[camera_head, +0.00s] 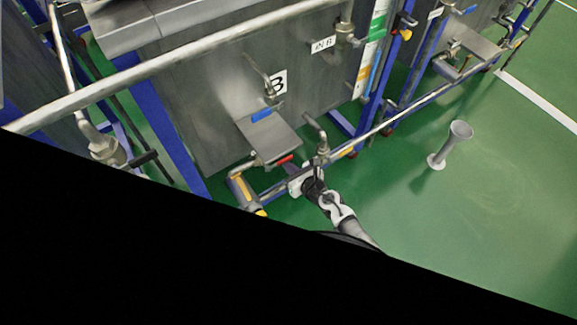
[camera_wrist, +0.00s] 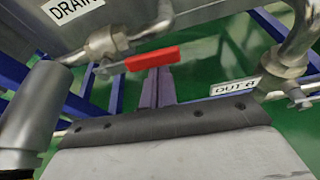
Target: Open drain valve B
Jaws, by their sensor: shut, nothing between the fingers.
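The drain valve has a red lever handle, which shows in the wrist view (camera_wrist: 152,59) and at the foot of tank B in the head view (camera_head: 284,160). In the wrist view the lever points right from a metal valve body (camera_wrist: 106,44), under a partly cut-off label (camera_wrist: 70,8) reading "DRAIN". My gripper (camera_head: 290,169) is shut and empty, close to the lever. In the wrist view its closed fingers (camera_wrist: 155,82) end just below the lever; I cannot tell if they touch it.
A blue-handled valve (camera_head: 263,115) sits above a metal ledge (camera_head: 270,137). In the wrist view a pipe with an "OUT" label (camera_wrist: 235,86) is at right, and a grey cylinder (camera_wrist: 35,105) at left. A grey stand (camera_head: 451,144) stands on open green floor.

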